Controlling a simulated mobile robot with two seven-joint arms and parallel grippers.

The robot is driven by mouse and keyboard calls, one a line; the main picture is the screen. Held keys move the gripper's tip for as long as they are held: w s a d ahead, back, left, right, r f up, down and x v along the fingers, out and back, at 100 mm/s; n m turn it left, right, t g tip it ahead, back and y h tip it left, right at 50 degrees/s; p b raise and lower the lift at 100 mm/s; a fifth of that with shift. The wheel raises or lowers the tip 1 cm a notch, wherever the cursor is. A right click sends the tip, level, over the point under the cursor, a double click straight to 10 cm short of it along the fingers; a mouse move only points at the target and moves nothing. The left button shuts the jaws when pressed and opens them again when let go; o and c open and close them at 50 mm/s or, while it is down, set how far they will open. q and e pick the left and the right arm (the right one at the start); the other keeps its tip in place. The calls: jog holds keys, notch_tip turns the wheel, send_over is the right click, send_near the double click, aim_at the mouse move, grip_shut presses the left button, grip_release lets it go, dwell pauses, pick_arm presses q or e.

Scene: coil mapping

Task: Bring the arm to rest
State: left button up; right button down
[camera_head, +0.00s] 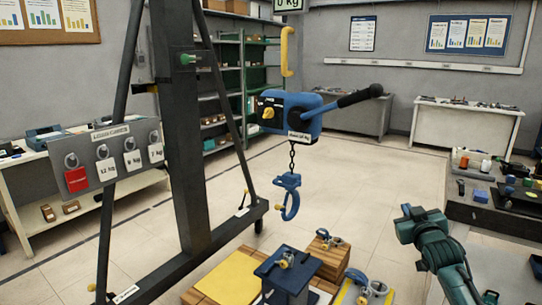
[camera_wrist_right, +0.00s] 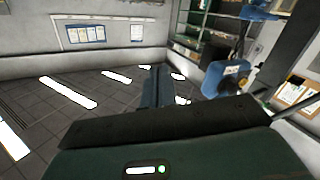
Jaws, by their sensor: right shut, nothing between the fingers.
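My right arm comes in at the lower right of the head view, with the right gripper (camera_head: 408,214) at its upper end. It stands apart from the blue lever hoist (camera_head: 292,112) and over open floor. In the right wrist view the narrow fingers (camera_wrist_right: 154,84) are together with nothing between them. The hoist hangs from a yellow hook (camera_head: 289,52), its black-gripped handle (camera_head: 358,96) sticking out to the right. A blue lower hook (camera_head: 288,195) hangs from its chain. The hoist also shows in the right wrist view (camera_wrist_right: 224,78). My left gripper is not in view.
A dark gantry frame (camera_head: 178,130) with a tag board (camera_head: 108,156) stands at the left. Blocks with shackles, including a dark blue block (camera_head: 287,276), stand below the hook. A dark bench (camera_head: 488,212) with small items is at the right. Floor (camera_head: 385,185) between is clear.

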jog(key=s+a+f+n+g+y, duration=0.1)
jog(key=s+a+f+g+y, duration=0.1)
jog(key=s+a+f, duration=0.6)
jog(key=s+a+f+n+g+y, duration=0.1)
jog(key=s+a+f, duration=0.4)
jog(key=s+f, duration=0.65)
jog(key=s+a+f+g, duration=0.1)
jog(key=s+a+f, duration=0.1)
jog(key=s, duration=0.4)
jog(key=s+a+f+m+g+y, duration=0.1)
jog(key=s+a+f, duration=0.1)
jog(key=s, duration=0.5)
jog(key=s+a+f+g+y, duration=0.1)
jog(key=s+a+f, duration=0.1)
jog(key=s+a, duration=0.2)
jog(key=s, duration=0.3)
jog(key=shift+a+f, duration=0.25)
jog(key=shift+f, duration=0.1)
